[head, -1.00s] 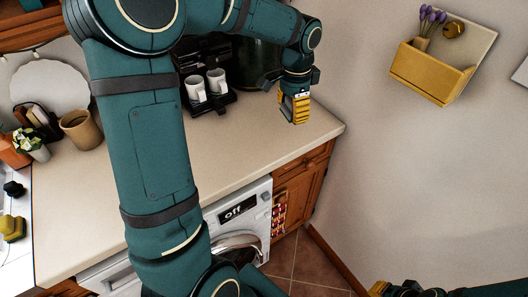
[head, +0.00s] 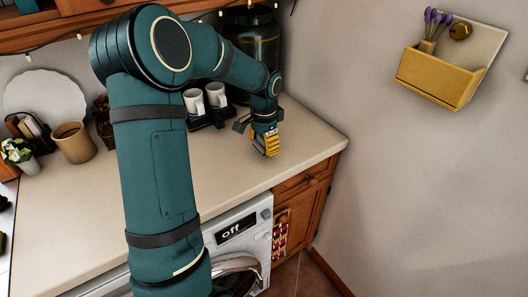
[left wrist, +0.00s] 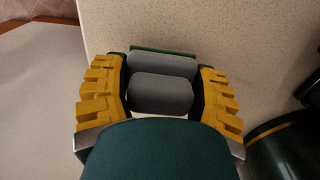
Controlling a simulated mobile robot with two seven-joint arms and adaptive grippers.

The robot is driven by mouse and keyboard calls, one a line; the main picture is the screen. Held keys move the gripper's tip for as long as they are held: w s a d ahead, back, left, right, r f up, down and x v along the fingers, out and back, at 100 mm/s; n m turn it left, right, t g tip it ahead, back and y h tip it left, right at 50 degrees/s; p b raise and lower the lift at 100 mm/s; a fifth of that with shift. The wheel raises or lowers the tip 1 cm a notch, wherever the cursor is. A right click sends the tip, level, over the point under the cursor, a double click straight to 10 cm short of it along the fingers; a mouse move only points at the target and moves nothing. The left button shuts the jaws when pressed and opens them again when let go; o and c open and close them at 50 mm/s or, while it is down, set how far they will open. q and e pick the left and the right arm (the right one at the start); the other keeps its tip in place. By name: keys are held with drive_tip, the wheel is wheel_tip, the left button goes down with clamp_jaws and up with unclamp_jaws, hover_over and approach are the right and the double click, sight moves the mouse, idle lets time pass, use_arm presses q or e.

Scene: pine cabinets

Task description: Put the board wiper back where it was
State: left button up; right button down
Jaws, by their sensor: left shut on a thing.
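My left gripper (head: 266,143), with yellow fingers, is low over the right part of the beige counter (head: 308,143), in front and to the right of two white mugs. In the left wrist view, the gripper (left wrist: 160,100) is shut on the board wiper (left wrist: 160,90). The wiper shows as a grey, rounded, two-part body with a green strip along its far edge. My own teal palm hides its near part. My right gripper is not in view.
Two mugs (head: 205,98) on a black stand and a dark green jar (head: 252,45) stand behind the gripper. A yellow wall box (head: 437,78) with purple flowers hangs right. A washing machine (head: 238,235) is below. Counter near the right edge is clear.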

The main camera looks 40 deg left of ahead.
sight(264, 150)
use_arm(q)
drive_tip(key=shift+f, duration=1.45)
drive_tip(key=shift+b, duration=0.3)
drive_tip(key=o, duration=1.3)
drive_tip(key=shift+f, duration=0.15)
wheel_tip(264, 150, up, 12)
drive_tip(key=p, duration=0.3)
drive_tip(key=shift+r, duration=0.2)
